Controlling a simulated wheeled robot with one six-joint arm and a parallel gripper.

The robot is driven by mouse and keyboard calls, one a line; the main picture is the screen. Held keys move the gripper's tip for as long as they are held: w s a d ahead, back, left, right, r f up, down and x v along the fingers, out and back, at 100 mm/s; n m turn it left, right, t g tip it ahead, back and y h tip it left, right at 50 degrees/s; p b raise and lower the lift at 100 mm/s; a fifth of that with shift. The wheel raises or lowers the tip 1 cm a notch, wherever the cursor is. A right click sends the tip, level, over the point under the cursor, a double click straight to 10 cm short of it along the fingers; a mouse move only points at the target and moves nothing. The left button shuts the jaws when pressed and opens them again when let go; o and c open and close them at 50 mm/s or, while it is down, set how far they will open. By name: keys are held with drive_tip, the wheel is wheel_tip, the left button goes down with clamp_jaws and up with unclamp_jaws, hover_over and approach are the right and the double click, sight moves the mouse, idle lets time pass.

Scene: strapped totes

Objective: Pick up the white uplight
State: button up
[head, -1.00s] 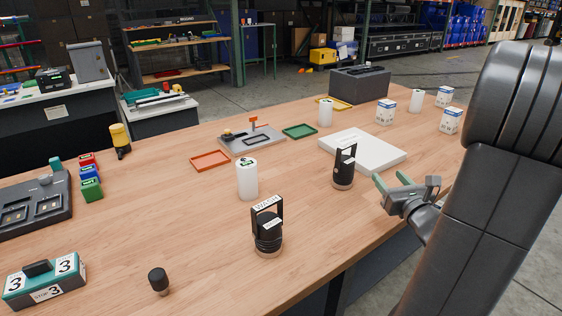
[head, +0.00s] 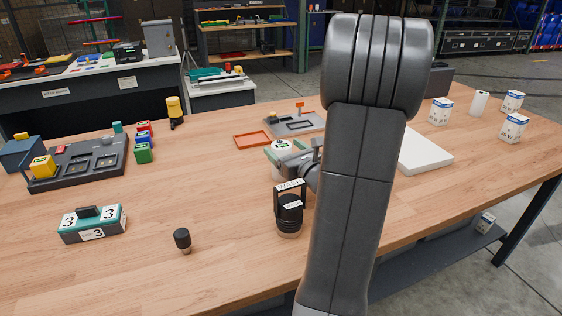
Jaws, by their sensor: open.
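A white cylinder with a dark green label on top (head: 281,146), which looks like the white uplight, stands upright near the middle of the table. My gripper (head: 282,155) is open at it, with its greenish fingers close in front of the cylinder's upper part. The gripper hides part of the cylinder, and I cannot tell whether the fingers touch it or reach around it. A similar plain white cylinder (head: 478,103) stands far off at the right.
A black knob-like piece (head: 183,240) and a teal-topped box (head: 92,224) are left. A white slab (head: 425,152) lies right of my arm. The wood between is clear.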

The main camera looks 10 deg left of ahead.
sight(278, 142)
drive_tip(key=x, duration=0.4)
drive_tip(key=shift+r, duration=0.1)
clamp_jaws()
